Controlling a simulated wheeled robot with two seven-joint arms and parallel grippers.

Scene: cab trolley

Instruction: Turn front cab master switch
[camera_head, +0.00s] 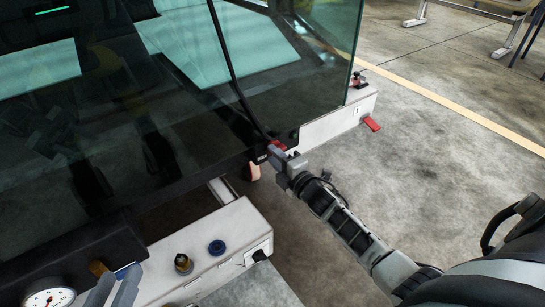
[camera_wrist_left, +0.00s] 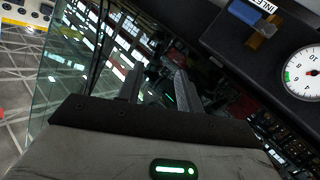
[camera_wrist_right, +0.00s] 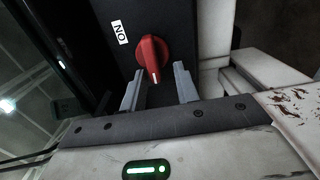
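The red switch knob (camera_wrist_right: 151,54) sits on a black panel beside a white ON label (camera_wrist_right: 119,32). Its white mark points down toward my gripper in the right wrist view, away from the label. My right gripper (camera_wrist_right: 158,82) is open; the knob's lower end appears between its fingertips, and contact cannot be told. In the head view the right gripper (camera_head: 275,157) is at the cab's lower corner by the red knob (camera_head: 278,145). My left gripper (camera_head: 116,284) is at the lower left; the left wrist view shows it open and empty (camera_wrist_left: 158,78).
A pressure gauge (camera_head: 48,298) and a blue valve handle (camera_wrist_left: 244,13) are near my left gripper. Cab glass (camera_head: 300,65) rises behind the right gripper.

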